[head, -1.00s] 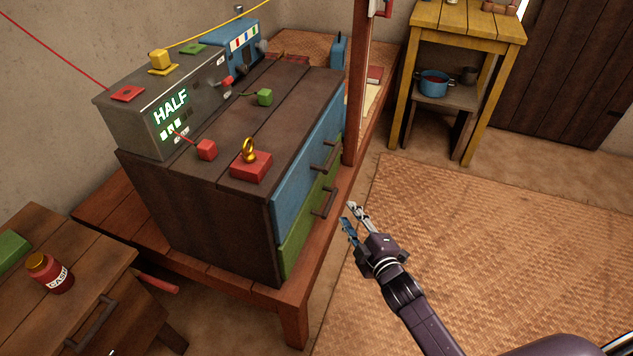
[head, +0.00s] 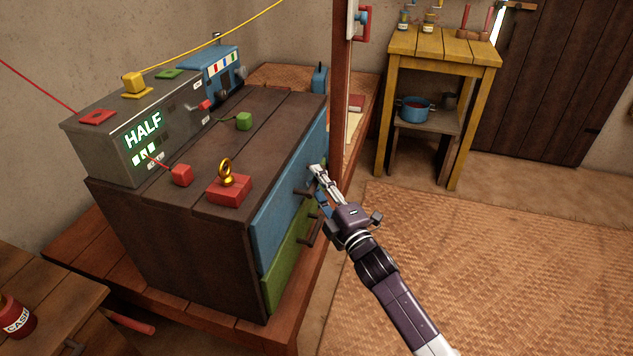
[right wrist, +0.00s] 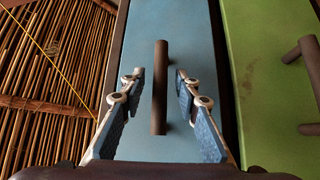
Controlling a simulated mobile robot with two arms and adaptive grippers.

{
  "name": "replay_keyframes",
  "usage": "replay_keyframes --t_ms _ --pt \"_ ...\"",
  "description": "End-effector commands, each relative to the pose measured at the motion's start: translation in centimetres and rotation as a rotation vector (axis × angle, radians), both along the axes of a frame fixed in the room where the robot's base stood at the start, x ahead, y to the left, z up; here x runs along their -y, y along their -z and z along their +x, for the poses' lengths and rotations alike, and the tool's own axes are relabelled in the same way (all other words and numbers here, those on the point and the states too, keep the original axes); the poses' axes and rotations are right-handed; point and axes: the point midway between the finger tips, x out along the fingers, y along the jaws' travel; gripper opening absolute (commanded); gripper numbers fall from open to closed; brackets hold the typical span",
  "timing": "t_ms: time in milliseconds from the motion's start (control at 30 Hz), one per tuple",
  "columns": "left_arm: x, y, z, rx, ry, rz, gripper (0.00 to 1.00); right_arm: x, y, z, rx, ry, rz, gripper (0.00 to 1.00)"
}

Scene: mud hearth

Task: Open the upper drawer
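The upper drawer (head: 284,208) is the blue front on the dark wooden cabinet (head: 170,245), above the green lower drawer (head: 290,270). Both drawers look shut. In the right wrist view the blue front (right wrist: 200,60) fills the middle, and its dark bar handle (right wrist: 160,88) stands between my fingers. My right gripper (head: 317,180) is at the upper drawer's handle. In the right wrist view my right gripper (right wrist: 160,85) is open, one finger on each side of the handle, with gaps on both sides. My left gripper is not in view.
The green drawer's handle (head: 309,228) sits just below. A red block with a gold ring (head: 229,190) and a grey HALF box (head: 130,140) are on the cabinet top. A wooden post (head: 341,100) rises beside the cabinet. The woven mat (head: 480,260) at right is clear.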

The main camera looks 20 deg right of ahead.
Motion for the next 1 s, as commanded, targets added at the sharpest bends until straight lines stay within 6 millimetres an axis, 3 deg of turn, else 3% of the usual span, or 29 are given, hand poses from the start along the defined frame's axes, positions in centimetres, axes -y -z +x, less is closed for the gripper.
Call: replay_keyframes --t_ms 300,600,1000 --pt "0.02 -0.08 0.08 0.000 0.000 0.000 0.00 -0.08 -0.01 0.40 -0.001 0.000 0.001 0.29" --pt "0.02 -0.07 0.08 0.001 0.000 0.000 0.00 -0.08 0.01 0.38 -0.001 0.000 0.001 0.00" --pt "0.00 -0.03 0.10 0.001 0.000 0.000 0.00 0.08 0.06 0.47 -0.002 0.001 0.000 0.00"
